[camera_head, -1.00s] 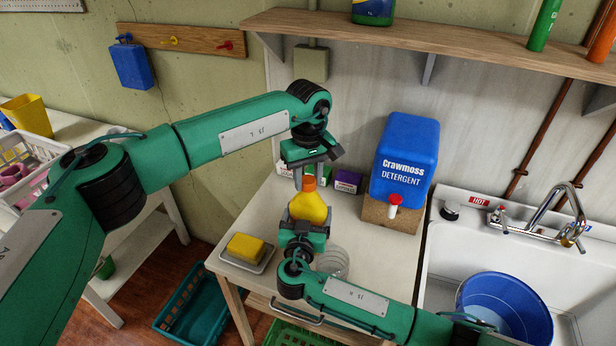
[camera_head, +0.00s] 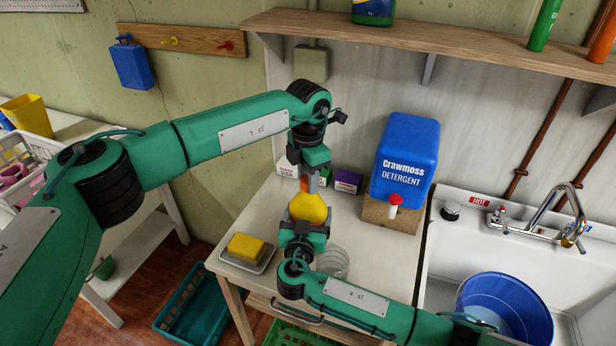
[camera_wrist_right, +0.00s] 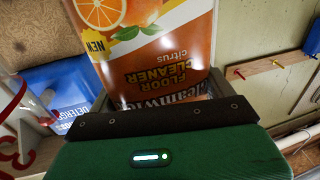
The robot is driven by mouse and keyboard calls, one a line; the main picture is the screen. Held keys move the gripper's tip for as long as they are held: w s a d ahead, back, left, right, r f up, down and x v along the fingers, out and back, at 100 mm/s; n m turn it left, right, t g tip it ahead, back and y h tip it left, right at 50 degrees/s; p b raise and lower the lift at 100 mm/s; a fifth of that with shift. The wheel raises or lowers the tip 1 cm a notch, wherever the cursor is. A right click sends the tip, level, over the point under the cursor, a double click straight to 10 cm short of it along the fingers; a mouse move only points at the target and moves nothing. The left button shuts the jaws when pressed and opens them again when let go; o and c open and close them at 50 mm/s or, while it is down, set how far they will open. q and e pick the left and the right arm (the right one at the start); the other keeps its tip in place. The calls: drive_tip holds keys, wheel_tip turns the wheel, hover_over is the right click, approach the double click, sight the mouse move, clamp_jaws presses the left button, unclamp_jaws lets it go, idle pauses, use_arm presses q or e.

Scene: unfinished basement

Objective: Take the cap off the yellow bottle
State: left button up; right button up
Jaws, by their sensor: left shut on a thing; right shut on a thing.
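The yellow bottle (camera_head: 308,208) stands upright over the small table, held from below and in front by my right gripper (camera_head: 304,226). The right wrist view shows its orange citrus floor cleaner label (camera_wrist_right: 150,50) close up, between the fingers. My left gripper (camera_head: 309,180) points down from above and is shut on the orange cap (camera_head: 302,185). The cap is mostly hidden by the fingers and sits at the bottle's top; I see no clear gap between them.
A blue detergent container (camera_head: 408,150) with a red tap stands at the right. A yellow sponge (camera_head: 245,246) lies on a dish at the front left. A clear jar (camera_head: 333,262) stands close beside my right gripper. The sink holds a blue bucket (camera_head: 505,305).

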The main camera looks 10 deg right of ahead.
use_arm(q)
drive_tip(key=n, duration=1.2)
drive_tip(key=shift+n, duration=0.3)
drive_tip(key=n, duration=1.3)
drive_tip(key=shift+n, duration=0.3)
drive_tip(key=shift+r, duration=0.25)
drive_tip(key=shift+r, duration=0.9)
drive_tip(key=shift+r, duration=0.1)
